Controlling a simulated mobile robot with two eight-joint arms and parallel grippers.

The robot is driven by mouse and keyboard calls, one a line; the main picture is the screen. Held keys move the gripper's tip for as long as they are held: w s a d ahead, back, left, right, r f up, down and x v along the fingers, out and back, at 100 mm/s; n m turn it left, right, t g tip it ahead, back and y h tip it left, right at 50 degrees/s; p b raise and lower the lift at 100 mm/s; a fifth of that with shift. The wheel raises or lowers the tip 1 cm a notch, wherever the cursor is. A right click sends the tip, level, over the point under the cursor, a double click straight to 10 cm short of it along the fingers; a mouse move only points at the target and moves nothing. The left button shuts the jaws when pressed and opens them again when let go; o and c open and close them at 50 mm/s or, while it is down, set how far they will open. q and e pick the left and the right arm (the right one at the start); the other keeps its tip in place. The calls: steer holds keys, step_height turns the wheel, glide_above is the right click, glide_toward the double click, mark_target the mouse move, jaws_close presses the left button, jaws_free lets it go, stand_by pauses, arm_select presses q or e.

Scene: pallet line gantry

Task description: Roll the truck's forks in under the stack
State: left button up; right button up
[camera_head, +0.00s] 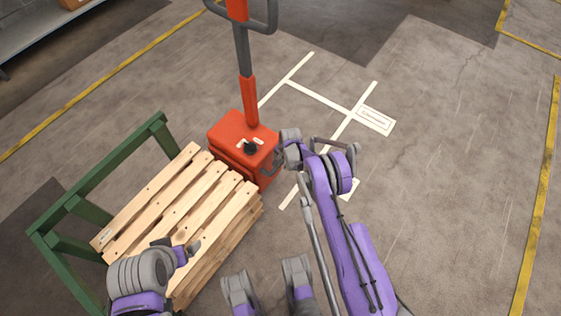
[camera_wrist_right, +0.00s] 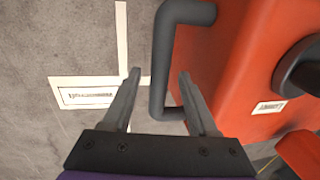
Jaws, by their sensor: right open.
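The red pallet truck (camera_head: 240,133) stands upright against the far end of the wooden pallet stack (camera_head: 185,205). Its forks are not visible; the body and the stack hide that area. Its tall tiller (camera_head: 242,55) rises from the body. My right gripper (camera_head: 279,158) is at the truck's right side. In the right wrist view its open fingers (camera_wrist_right: 159,78) are on either side of a dark grey bar handle (camera_wrist_right: 160,50) fixed to the red body. They are not closed on it. My left gripper (camera_head: 188,250) hangs over the near part of the stack; its jaws are unclear.
A green frame (camera_head: 98,178) borders the stack on the left. White floor markings (camera_head: 318,97) and a label (camera_head: 374,119) lie beyond and right of the truck. Yellow lines (camera_head: 541,190) edge the floor. A shelf (camera_head: 50,30) stands at top left. The right floor is clear.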

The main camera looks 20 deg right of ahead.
jaws_close()
stand_by(1.4)
